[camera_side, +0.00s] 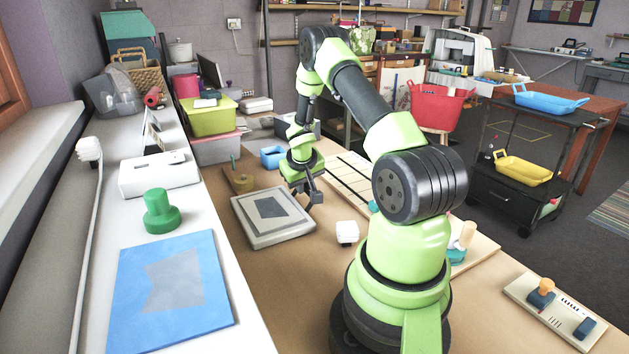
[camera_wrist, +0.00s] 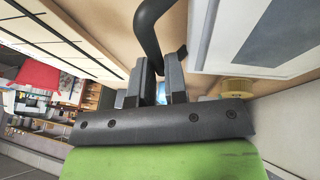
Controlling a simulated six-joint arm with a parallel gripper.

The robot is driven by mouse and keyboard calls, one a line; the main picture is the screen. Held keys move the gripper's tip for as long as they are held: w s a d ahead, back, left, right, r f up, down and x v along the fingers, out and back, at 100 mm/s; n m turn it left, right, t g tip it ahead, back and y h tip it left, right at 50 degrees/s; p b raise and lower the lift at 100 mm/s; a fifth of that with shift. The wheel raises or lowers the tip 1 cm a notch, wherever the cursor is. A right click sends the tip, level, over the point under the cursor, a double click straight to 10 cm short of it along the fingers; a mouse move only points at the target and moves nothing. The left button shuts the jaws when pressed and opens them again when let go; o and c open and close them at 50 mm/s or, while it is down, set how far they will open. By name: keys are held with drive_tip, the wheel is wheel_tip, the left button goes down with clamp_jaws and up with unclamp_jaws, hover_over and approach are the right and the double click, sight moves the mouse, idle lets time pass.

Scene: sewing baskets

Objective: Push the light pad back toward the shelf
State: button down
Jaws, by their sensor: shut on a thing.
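The light pad (camera_side: 247,226) is a flat off-white slab with a grey panel and a dark patch on top. It lies on the brown table, left of my arm. Its pale rim (camera_wrist: 209,40) and blue-grey panel fill the top right of the wrist view. My gripper (camera_side: 309,187) is low at the pad's right far corner. In the wrist view my gripper (camera_wrist: 160,82) is shut on a black curved bar (camera_wrist: 149,28), which bends out beside the pad's edge. I cannot tell whether the bar touches the pad.
A blue bin (camera_side: 270,158) and a wooden stand (camera_side: 240,178) with a peg are behind the pad. A small white block (camera_side: 347,232) sits in front, to its right. A pale board with dark lines (camera_side: 352,178) lies right of my gripper. Bare table shows nearer the camera.

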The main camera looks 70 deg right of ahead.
sight(283, 198)
drive_tip(key=shift+w+a, duration=1.95)
drive_tip(key=shift+a, duration=0.15)
drive_tip(key=c, duration=1.1)
unclamp_jaws()
drive_tip(key=v, duration=0.9)
drive_tip(key=shift+a+r, duration=0.2)
drive_tip(key=shift+r, duration=0.2)
